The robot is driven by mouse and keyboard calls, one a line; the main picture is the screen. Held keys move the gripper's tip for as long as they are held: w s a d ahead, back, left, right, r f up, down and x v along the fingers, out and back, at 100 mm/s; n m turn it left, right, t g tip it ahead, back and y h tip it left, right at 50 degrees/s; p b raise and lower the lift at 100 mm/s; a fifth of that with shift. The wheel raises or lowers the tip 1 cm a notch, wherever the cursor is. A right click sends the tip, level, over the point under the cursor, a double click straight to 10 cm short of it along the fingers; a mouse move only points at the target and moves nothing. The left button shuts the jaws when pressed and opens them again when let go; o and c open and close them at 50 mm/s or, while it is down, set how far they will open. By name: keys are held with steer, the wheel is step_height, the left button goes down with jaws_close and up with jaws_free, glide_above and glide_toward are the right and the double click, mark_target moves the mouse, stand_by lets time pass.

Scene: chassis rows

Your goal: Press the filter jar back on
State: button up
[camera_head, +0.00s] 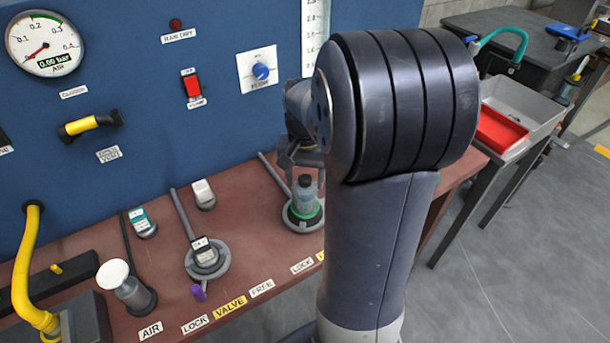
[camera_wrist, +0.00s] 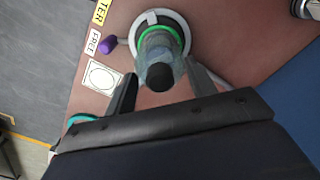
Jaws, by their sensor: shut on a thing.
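The filter jar (camera_head: 306,192), a clear grey-green cup with a dark end, stands upright at the round grey filter mount (camera_head: 293,222) with a green ring. In the wrist view the jar (camera_wrist: 160,54) is seen end-on over the mount (camera_wrist: 185,24), with the green ring showing around it. I cannot tell whether it is fully seated. My gripper (camera_wrist: 163,72) has one finger on each side of the jar and is shut on it. In the head view my gripper (camera_head: 300,153) is above the jar, partly hidden by my arm. A purple lever knob (camera_wrist: 108,45) lies beside the mount, near the FREE label (camera_wrist: 93,42).
Left on the brown bench are the valve mount (camera_head: 207,260) with its own purple knob (camera_head: 198,292), and a white-topped cylinder (camera_head: 120,280). The blue panel (camera_head: 150,130) rises behind with a gauge (camera_head: 45,45). A grey tray with a red bin (camera_head: 503,128) stands right.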

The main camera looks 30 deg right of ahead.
steer(key=shift+f, duration=0.45)
steer(key=o, duration=1.4)
steer(key=shift+r, duration=0.1)
steer(key=shift+c, duration=0.2)
steer(key=shift+r, duration=0.1)
step_height(320, 180, up, 11)
steer(key=shift+f, duration=0.2)
